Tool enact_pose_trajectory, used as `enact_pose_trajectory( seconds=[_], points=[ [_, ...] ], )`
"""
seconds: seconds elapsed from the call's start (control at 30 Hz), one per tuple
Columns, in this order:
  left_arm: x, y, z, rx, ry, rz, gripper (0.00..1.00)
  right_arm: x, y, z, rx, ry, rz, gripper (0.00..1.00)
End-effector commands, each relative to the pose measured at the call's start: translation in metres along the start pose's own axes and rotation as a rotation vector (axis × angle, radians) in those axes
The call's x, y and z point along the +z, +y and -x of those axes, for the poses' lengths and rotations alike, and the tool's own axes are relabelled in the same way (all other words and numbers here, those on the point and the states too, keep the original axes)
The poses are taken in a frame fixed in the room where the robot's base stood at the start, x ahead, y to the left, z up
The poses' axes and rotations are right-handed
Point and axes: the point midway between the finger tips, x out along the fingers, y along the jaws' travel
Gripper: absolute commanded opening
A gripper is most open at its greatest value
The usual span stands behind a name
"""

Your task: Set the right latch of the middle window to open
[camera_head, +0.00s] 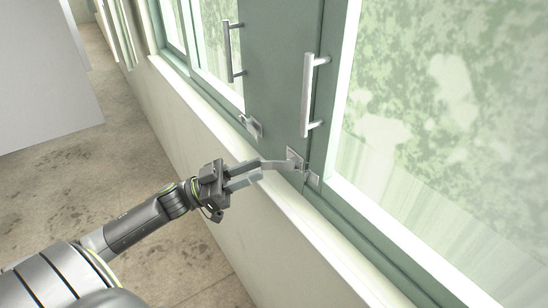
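My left gripper (262,170) reaches in from the lower left at the window frame. Its two fingers are apart with a gap between them, and I see nothing clearly held. The metal latch (295,158) at the foot of the green frame, below the nearer handle, is right at the fingertips. The upper finger runs close to or against it; contact is hard to tell, and its lever is partly confused with the finger. A catch plate (313,179) sits just right of it. A second latch (251,125) is farther left, clear of the gripper. My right gripper is out of view.
A long bar handle (309,95) stands above the latch, and another handle (232,52) is farther left. The pale sill (272,188) runs below the frame. The floor (95,170) is open, with a white panel (45,80) at the upper left.

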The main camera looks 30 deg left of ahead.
Motion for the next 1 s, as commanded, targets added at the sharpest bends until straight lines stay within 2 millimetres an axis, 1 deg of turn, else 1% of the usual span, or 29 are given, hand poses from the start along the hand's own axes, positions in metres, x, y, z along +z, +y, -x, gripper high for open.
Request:
enact_pose_trajectory(
  seconds=[0.03, 0.2, 0.4, 0.6, 0.83, 1.0],
  points=[
    [-0.003, 0.000, -0.010, 0.002, 0.006, -0.001, 0.26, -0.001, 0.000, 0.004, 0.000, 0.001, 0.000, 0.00],
    [-0.003, 0.000, -0.035, 0.001, 0.005, -0.001, 0.26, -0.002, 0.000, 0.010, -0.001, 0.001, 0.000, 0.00],
    [-0.001, 0.000, -0.051, 0.001, 0.002, 0.001, 0.26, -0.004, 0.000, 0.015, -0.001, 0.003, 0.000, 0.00],
    [0.000, 0.000, -0.057, 0.001, 0.000, 0.001, 0.26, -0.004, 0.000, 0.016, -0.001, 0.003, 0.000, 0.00],
    [0.000, 0.000, -0.057, 0.000, -0.001, 0.001, 0.26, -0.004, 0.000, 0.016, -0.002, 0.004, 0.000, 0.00],
    [0.000, 0.000, -0.057, 0.000, -0.001, 0.001, 0.03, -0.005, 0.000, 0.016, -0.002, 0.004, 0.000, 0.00]
  ],
)
